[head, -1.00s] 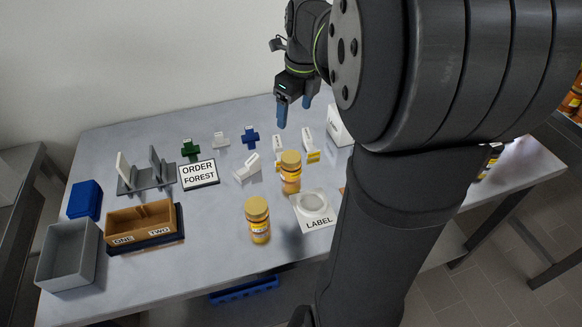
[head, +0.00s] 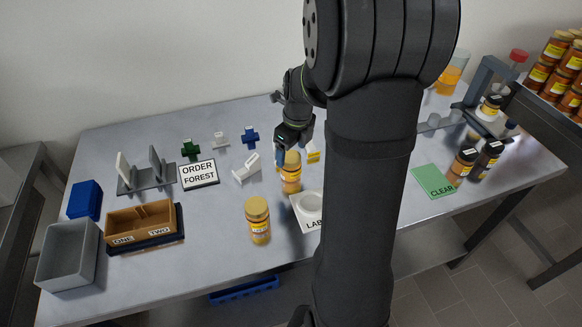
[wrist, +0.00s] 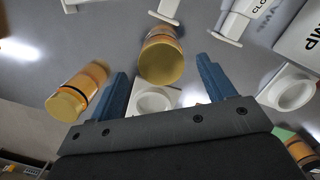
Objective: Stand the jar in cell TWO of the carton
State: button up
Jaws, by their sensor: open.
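Two amber jars with gold lids and yellow labels stand upright on the table: the rear jar (head: 290,178) and the front jar (head: 258,222). My gripper (head: 293,146) is open and empty, low beside and just above the rear jar, partly overlapping it in the head view. In the wrist view one gold-lidded jar (wrist: 160,57) lies between the spread blue fingers, apart from them, and another jar (wrist: 77,92) is to the left. The brown carton (head: 176,216) is at the left, with cells marked ONE and TWO. Both cells look empty; TWO is the right one.
A grey bin (head: 68,278) and blue block (head: 85,199) flank the carton. A white LABEL pad (head: 306,207) is right of the jars. Dark bottles (head: 487,160) stand far right, by a green CLEAR mat (head: 433,181).

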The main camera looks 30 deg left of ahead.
jog(key=shift+w+a+f, duration=0.1)
jog(key=shift+a+f, duration=0.05)
jog(key=shift+f, duration=1.15)
grip_shut()
jog(key=shift+r, duration=0.1)
